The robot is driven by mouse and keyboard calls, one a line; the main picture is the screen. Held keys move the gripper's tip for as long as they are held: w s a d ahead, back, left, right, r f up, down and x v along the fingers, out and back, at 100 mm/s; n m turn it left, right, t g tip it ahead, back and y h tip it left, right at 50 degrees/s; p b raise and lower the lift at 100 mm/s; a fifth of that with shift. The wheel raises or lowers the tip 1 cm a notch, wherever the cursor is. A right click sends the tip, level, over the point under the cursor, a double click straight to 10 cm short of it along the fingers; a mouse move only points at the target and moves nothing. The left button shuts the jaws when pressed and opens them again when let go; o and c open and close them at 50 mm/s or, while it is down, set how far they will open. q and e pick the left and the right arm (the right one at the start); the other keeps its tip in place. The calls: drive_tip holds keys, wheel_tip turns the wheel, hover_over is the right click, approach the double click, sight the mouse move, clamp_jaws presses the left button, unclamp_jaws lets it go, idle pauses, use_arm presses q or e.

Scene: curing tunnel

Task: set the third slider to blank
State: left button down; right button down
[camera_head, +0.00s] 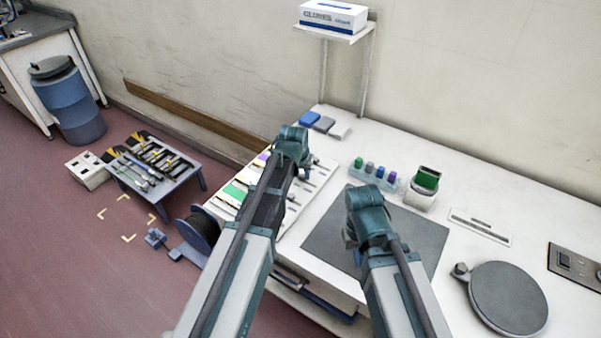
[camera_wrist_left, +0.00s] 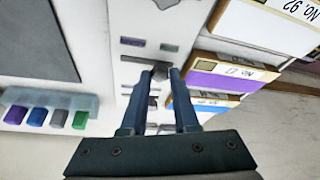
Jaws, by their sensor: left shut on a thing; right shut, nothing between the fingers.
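In the left wrist view the board (camera_wrist_left: 133,14) shows small purple and green marks and slots. My left gripper (camera_head: 304,173) is over the board; in the left wrist view its two fingers (camera_wrist_left: 159,78) are shut on a small dark slider knob (camera_wrist_left: 156,91). I cannot tell which slider this is. My right gripper (camera_head: 349,240) is over the grey mat, mostly hidden behind its own wrist, shut and empty.
The grey mat (camera_head: 425,238) lies right of the board. A round grey plate (camera_head: 508,298) is at right. A glove box (camera_head: 333,15) sits on the shelf above.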

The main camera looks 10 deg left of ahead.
use_arm(q)
drive_tip(key=shift+s+d, duration=0.4)
drive_tip(key=shift+d, duration=0.4)
drive_tip(key=c, duration=0.7)
unclamp_jaws()
drive_tip(key=shift+o, duration=0.2)
drive_tip(key=shift+r, duration=0.1)
use_arm(e)
drive_tip(key=shift+r, duration=0.1)
use_arm(q)
drive_tip(key=p+v, duration=1.2)
drive_tip(key=v, duration=0.1)
drive_tip(key=shift+r+p, duration=0.25)
drive_tip(key=shift+p, duration=0.15)
use_arm(e)
wheel_tip(320, 180, up, 13)
drive_tip(key=shift+f, duration=0.2)
